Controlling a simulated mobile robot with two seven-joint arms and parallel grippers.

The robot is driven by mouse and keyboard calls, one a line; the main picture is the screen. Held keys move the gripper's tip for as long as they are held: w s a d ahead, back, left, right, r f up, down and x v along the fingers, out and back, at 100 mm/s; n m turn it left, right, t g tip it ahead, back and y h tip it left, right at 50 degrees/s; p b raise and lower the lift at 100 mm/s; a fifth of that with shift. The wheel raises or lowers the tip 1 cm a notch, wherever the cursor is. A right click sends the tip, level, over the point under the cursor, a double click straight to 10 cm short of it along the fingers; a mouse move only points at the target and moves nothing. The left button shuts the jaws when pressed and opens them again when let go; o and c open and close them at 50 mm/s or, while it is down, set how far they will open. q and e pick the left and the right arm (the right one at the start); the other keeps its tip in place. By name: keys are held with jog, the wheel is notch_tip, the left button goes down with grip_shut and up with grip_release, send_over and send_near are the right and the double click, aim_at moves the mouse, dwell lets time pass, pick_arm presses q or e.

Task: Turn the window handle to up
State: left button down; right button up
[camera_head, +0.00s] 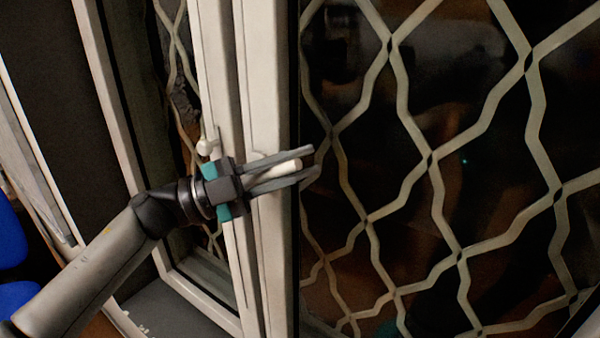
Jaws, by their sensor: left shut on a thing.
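The window handle (284,168) is a short cream-white lever on the pale window frame (266,80). It points to the right and slightly up in the camera_head view. My left gripper (308,162) reaches in from the left, with one dark grey finger above the handle and one below it. The fingers are shut on the handle, and its rounded end shows between them. The handle's base is partly hidden behind the gripper. My right gripper is not in view.
A cream lattice grille (430,160) covers the dark glass to the right. A small white fitting (208,146) sits on the frame just left of the gripper. A blue object (12,240) stands at the far left edge.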

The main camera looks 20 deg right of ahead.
pick_arm(q)
jog(key=shift+w+a+r+n+h, duration=0.1)
jog(key=shift+w+r+n+h, duration=0.05)
jog(key=shift+r+n+h, duration=0.15)
jog(key=c, duration=0.8)
grip_release()
jog(key=shift+f, duration=0.1)
